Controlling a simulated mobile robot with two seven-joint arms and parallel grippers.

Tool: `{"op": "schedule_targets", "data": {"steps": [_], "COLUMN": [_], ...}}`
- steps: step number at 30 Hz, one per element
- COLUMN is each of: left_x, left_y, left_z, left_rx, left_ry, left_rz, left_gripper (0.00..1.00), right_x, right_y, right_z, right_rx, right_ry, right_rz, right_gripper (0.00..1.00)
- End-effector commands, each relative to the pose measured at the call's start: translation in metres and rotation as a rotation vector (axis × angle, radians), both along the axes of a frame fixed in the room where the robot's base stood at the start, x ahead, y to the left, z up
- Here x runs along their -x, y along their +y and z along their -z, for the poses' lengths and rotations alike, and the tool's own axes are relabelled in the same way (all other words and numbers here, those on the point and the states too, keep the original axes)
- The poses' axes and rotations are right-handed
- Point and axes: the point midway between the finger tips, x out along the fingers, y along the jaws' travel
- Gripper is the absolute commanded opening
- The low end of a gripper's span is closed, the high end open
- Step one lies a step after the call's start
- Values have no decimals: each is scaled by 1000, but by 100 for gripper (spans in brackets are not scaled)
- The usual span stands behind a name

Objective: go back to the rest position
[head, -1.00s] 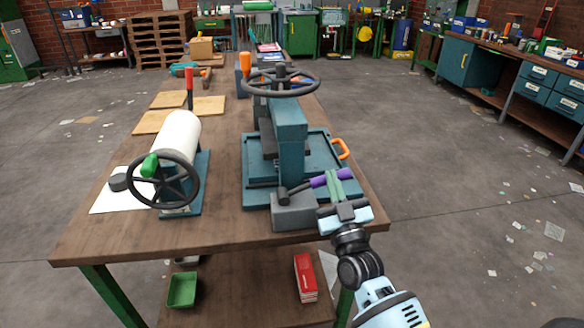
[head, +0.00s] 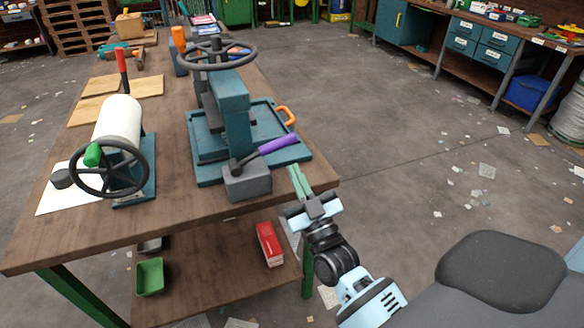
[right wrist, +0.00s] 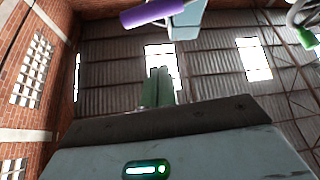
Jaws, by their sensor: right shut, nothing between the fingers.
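My right gripper (head: 300,181) is shut and empty, off the front right corner of the wooden workbench (head: 190,215). Its green fingers are pressed together and stand apart from the purple-handled lever (head: 278,145) on the grey block (head: 247,183). In the right wrist view the shut green fingers (right wrist: 158,88) point up toward the roof, and the purple handle (right wrist: 152,13) shows at the top. My left gripper is in neither view.
The bench carries a teal press (head: 234,105) with a handwheel and a white roller (head: 117,122) with a black wheel. A green bin (head: 149,277) and a red box (head: 269,244) lie on the lower shelf. The floor right of the bench is open.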

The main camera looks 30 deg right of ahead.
Motion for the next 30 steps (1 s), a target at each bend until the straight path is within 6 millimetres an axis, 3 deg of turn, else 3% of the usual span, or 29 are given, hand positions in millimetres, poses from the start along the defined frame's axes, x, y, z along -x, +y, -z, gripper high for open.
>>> {"op": "schedule_targets", "data": {"steps": [15, 19, 23, 26, 30], "left_x": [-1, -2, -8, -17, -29], "left_y": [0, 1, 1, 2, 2], "left_z": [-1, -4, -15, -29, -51], "left_rx": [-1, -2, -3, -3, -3], "left_ry": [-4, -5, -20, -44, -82], "left_rz": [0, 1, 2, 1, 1], "left_gripper": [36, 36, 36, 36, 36], "right_x": [0, 5, 25, 54, 108], "right_y": [0, 3, 15, 27, 45], "right_z": [0, 9, 40, 75, 123], "right_rx": [0, 0, -7, -23, -56], "right_ry": [0, 37, 175, 337, 575], "right_rz": [0, -14, -64, -116, -176], "right_gripper": [0, 0, 0, 0, 0]}}
